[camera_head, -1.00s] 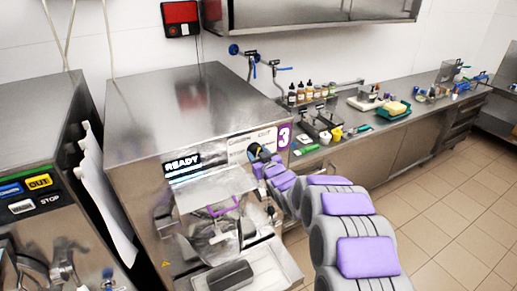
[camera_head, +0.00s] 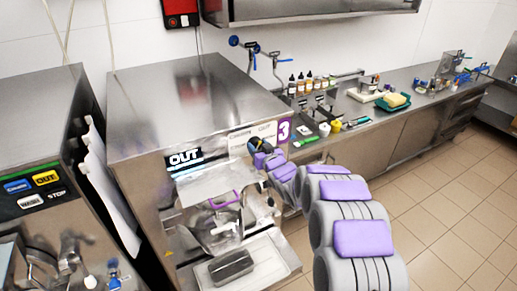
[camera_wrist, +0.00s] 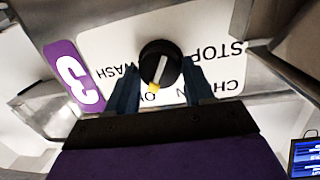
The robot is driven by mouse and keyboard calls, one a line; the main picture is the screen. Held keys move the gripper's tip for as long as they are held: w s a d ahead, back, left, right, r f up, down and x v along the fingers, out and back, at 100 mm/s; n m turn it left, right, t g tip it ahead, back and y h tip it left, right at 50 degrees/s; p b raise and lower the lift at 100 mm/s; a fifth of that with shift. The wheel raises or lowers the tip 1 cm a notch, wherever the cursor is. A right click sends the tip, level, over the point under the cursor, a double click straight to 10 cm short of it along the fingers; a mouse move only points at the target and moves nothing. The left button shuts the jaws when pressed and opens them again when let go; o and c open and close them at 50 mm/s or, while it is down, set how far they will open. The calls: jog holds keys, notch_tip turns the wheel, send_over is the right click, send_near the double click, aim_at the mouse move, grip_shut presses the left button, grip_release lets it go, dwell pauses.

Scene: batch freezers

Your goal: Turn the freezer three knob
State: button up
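Freezer three (camera_head: 150,140) is the steel machine with the purple "3" label (camera_head: 284,131); the label also shows in the wrist view (camera_wrist: 75,80). Its display (camera_head: 184,158) reads "OUT". The black knob (camera_wrist: 161,62) has a pale pointer with a yellow tip, pointing down in the wrist view towards partly hidden lettering. My gripper (camera_wrist: 161,78) has one finger on each side of the knob, close against it. In the head view my gripper (camera_head: 262,153) is at the knob on the front panel and largely covers it.
Another freezer (camera_head: 35,130) with colored buttons stands at the left. A steel tray with a dark block (camera_head: 231,264) sits below freezer three's spout. A counter (camera_head: 365,140) with bottles, cups and a green tray (camera_head: 393,104) runs right. The tiled floor at right is clear.

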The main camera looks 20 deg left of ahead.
jog(key=shift+o, duration=1.4)
jog(key=shift+w+a+f, duration=0.1)
jog(key=shift+w, duration=0.05)
jog(key=shift+o, duration=0.4)
jog(key=shift+a, duration=0.1)
jog(key=shift+f, duration=0.1)
jog(key=shift+s+d, duration=0.25)
jog(key=shift+d, duration=0.05)
jog(key=b+v, duration=0.2)
jog(key=v, duration=1.4)
jog(key=shift+s, duration=0.35)
jog(key=shift+d, duration=0.15)
